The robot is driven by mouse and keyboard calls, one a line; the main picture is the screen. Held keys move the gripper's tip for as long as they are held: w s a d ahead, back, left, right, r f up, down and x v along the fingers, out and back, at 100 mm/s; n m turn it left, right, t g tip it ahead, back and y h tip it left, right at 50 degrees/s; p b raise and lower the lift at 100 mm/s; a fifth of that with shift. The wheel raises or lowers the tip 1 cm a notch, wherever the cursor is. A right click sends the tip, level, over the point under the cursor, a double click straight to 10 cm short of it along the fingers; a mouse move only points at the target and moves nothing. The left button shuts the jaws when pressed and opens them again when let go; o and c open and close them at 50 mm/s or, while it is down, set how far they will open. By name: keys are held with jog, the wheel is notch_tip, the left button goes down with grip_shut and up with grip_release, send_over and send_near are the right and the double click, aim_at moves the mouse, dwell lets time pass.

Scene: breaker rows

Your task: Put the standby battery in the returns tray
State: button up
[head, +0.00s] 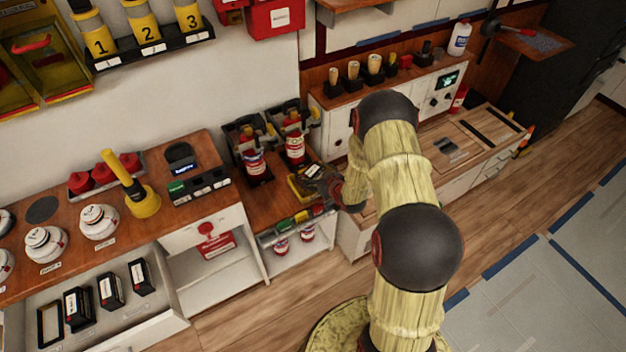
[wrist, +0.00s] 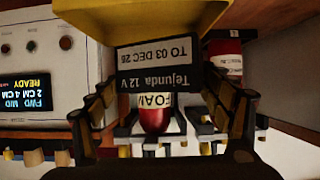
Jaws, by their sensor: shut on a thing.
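The battery is a black block with a white label reading "Tejunda 12 V"; it fills the middle of the wrist view (wrist: 155,68), upside down there. My gripper (wrist: 163,92) is shut on it, a finger on each side. In the head view, my gripper (head: 325,182) is at the small shelf, with the battery (head: 313,171) at its tips. A yellow tray (head: 298,190) lies under the battery; it also shows in the wrist view (wrist: 140,18). I cannot read a name on the tray, nor tell whether the battery touches its floor.
Red bottles in holders (head: 295,148) stand just behind the tray. A row of coloured blocks (head: 290,223) lines the shelf's front. An open drawer (head: 150,322) at lower left holds several black batteries. A control cabinet (head: 425,100) stands right. The floor is clear.

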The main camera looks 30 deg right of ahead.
aim_at(313, 176)
jog(key=shift+w+d+f+b, duration=0.15)
jog(key=shift+w+d+f, duration=0.15)
jog(key=shift+w+f, duration=0.2)
jog(key=shift+w+d+f+b, duration=0.15)
jog(key=shift+w+d+f, duration=0.1)
jog(key=shift+w+f, duration=0.15)
jog(key=shift+w+d+f+b, duration=0.15)
jog(key=shift+f+b, duration=0.7)
jog(key=shift+f, duration=0.95)
jog(key=shift+f, duration=0.2)
jog(key=o, duration=1.7)
jog(key=shift+r, duration=0.1)
